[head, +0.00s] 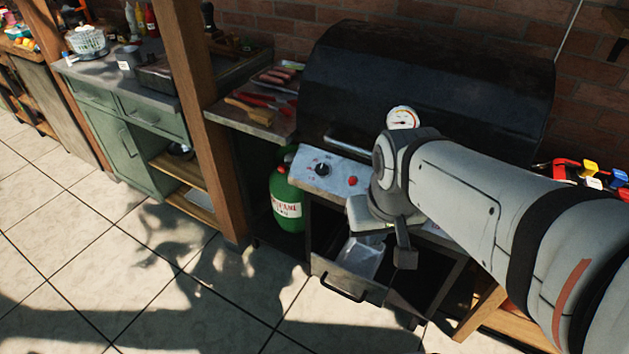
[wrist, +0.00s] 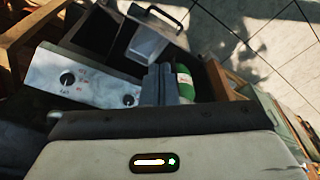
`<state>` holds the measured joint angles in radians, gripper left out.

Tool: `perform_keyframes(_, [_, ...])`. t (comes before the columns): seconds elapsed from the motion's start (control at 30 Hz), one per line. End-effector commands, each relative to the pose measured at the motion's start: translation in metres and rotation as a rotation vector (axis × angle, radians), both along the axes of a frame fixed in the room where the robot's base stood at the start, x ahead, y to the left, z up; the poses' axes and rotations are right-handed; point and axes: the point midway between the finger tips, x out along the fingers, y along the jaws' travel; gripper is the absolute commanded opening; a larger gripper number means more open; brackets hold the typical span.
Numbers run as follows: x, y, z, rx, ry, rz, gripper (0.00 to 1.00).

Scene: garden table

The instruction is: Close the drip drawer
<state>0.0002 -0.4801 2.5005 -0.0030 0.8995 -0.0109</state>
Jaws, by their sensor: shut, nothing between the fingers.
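My gripper (head: 405,257) is shut and empty, in front of the control panel and above the right part of the drawer in the head view. Its closed fingers (wrist: 165,84) show in the wrist view. Whether they touch anything cannot be told.
The grill's black lid (head: 430,85) is closed behind my arm. The control panel (head: 325,172) has knobs. A green propane bottle (head: 287,197) stands left of the drawer, beside a wooden post (head: 205,110). The tiled floor (head: 235,310) in front is clear.

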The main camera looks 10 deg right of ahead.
Motion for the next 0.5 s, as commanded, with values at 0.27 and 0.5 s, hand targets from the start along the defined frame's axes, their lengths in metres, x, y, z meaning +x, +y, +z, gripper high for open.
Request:
perform_keyframes(0.27, [0.013, 0.013, -0.057, -0.124, 0.026, 0.468, 0.00])
perform_keyframes(0.5, [0.034, 0.040, -0.128, -0.323, 0.078, 1.277, 0.00])
